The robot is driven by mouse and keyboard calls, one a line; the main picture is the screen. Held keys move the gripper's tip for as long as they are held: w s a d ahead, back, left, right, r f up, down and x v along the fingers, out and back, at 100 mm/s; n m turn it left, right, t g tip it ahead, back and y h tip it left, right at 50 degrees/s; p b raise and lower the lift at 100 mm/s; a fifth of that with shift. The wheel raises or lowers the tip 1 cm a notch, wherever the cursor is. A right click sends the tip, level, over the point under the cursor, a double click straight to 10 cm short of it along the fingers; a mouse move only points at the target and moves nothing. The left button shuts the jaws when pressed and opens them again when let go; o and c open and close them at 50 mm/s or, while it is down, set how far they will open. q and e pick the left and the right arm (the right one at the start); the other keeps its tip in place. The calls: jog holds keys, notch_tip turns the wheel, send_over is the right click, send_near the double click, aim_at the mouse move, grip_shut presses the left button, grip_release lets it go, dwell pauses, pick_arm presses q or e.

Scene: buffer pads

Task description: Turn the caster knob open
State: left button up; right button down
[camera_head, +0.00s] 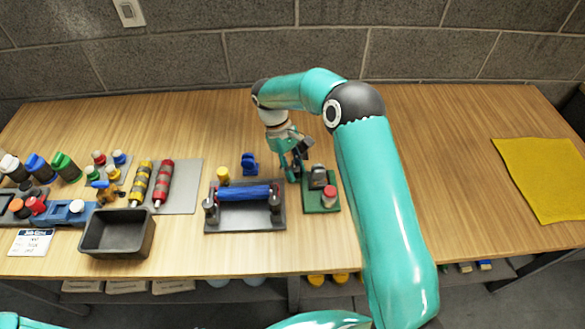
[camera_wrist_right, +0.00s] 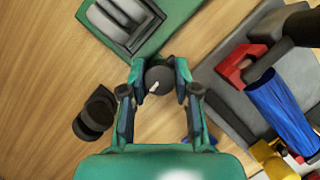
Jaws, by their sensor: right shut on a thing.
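The caster knob (camera_wrist_right: 158,80) is a dark round knob with a white pointer mark, seen in the right wrist view. My right gripper (camera_wrist_right: 156,78) is shut on it, with one fingertip on each side. The pointer slants toward the lower left there. In the head view my right gripper (camera_head: 293,176) reaches down between the roller tray and a green base (camera_head: 314,207); the knob is hidden there. The green base carries a grey block (camera_head: 318,177) and a red-topped part (camera_head: 329,194). My left gripper is out of view.
The grey tray (camera_head: 246,219) with a blue roller (camera_head: 245,193) stands just left of the gripper. A blue part (camera_head: 250,165) lies behind it. An empty dark bin (camera_head: 118,233) and several bottles are farther left. The table is clear right up to a yellow mat (camera_head: 540,178).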

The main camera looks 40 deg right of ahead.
jog(key=shift+a+f, duration=0.1)
jog(key=shift+f, duration=0.1)
jog(key=c, duration=0.8)
grip_release()
jog(key=shift+c, duration=0.2)
jog(key=shift+r, duration=0.1)
jog(key=v, duration=1.1)
jog(key=shift+w+r, duration=0.3)
jog(key=shift+w, duration=0.05)
